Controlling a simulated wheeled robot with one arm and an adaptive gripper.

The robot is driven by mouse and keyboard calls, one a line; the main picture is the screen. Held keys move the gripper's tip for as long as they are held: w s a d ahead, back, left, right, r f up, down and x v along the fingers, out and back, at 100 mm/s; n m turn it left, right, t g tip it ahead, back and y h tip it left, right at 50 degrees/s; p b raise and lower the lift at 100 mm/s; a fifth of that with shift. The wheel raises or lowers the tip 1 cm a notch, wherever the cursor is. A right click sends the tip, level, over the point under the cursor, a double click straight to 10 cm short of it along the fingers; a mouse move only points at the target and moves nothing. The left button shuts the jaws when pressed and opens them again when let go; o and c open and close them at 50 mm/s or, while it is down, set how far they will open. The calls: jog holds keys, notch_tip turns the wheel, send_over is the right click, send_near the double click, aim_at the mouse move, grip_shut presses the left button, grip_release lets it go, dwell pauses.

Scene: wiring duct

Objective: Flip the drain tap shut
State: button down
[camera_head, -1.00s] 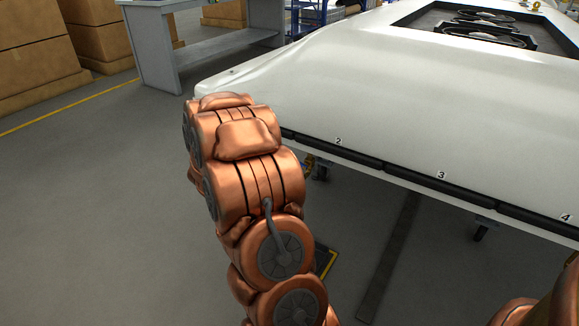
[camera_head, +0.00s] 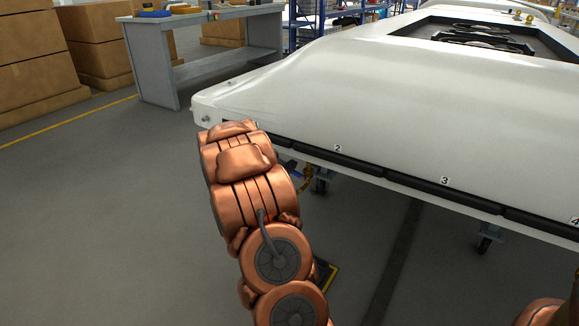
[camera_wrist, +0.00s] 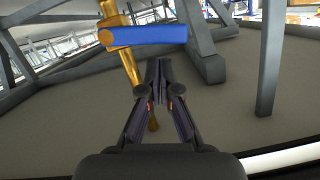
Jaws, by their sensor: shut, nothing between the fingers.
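The drain tap has a blue lever (camera_wrist: 152,35) and a brass body (camera_wrist: 125,55), seen at the upper left of the wrist view. The lever points sideways to the right, across the brass pipe. My gripper (camera_wrist: 159,66) is shut and empty, its fingertips just below the lever in the picture; I cannot tell whether they touch it. A brass end (camera_wrist: 153,122) shows between my fingers. In the head view my arm hides the gripper, and a small brass-coloured part (camera_head: 307,180) shows under the white body's edge.
Grey frame bars (camera_wrist: 270,60) stand around the tap in the wrist view. The large white body (camera_head: 400,110) with a numbered black edge strip (camera_head: 400,177) stands over wheeled supports. A grey workbench (camera_head: 205,55) and cardboard boxes (camera_head: 35,50) stand at the back left. The left floor is clear.

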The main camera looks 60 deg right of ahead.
jog(key=shift+w+f, duration=0.15)
jog(key=shift+f, duration=0.45)
